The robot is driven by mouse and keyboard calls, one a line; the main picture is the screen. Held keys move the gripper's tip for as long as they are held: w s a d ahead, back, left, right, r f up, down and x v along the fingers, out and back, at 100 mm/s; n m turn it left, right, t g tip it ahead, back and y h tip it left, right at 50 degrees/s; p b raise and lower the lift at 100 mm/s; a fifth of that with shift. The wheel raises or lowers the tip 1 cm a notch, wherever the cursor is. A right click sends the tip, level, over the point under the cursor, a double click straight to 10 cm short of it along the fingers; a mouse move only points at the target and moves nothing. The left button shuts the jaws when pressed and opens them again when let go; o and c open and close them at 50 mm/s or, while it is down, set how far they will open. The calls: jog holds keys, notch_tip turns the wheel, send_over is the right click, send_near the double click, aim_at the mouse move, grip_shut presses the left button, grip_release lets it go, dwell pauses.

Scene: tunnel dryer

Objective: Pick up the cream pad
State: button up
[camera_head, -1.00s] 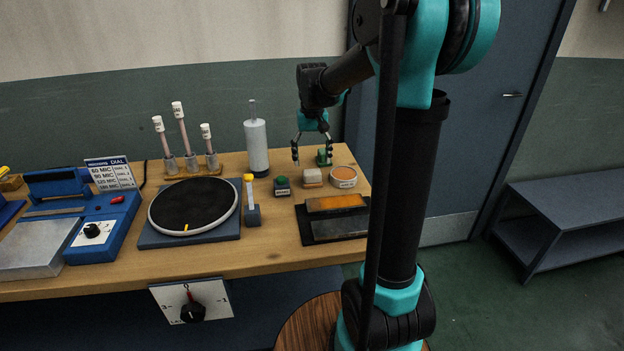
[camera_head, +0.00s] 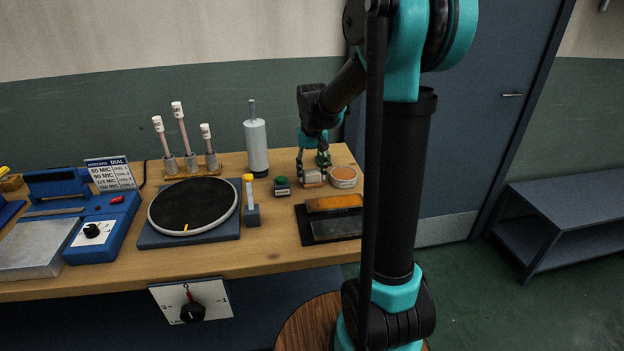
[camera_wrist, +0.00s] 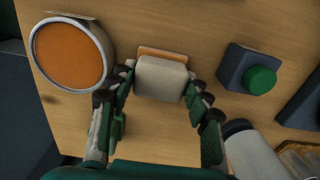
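The cream pad (camera_wrist: 161,79) is a small pale block on an orange-brown base (camera_wrist: 163,52) on the wooden bench. It also shows in the head view (camera_head: 312,176), partly hidden by the fingers. My gripper (camera_wrist: 160,92) is open, with one finger on each side of the pad. The left fingertip is very close to the pad's left side; I cannot tell whether it touches. The right finger is close to the right side. In the head view my gripper (camera_head: 313,172) is low over the pad, pointing down.
A round tin with orange filling (camera_wrist: 69,55) stands close left of the pad in the wrist view. A dark block with a green button (camera_wrist: 250,80) is at the right. A grey-white cylinder (camera_head: 256,146) stands behind. A dark tray with two bars (camera_head: 306,232) lies in front.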

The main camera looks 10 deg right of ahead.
aim_at(312, 171)
jog(key=c, duration=0.7)
jog(key=shift+r, duration=0.1)
notch_tip(312, 171, up, 20)
jog(key=o, duration=0.7)
jog(key=shift+c, duration=0.2)
jog(key=c, duration=0.4)
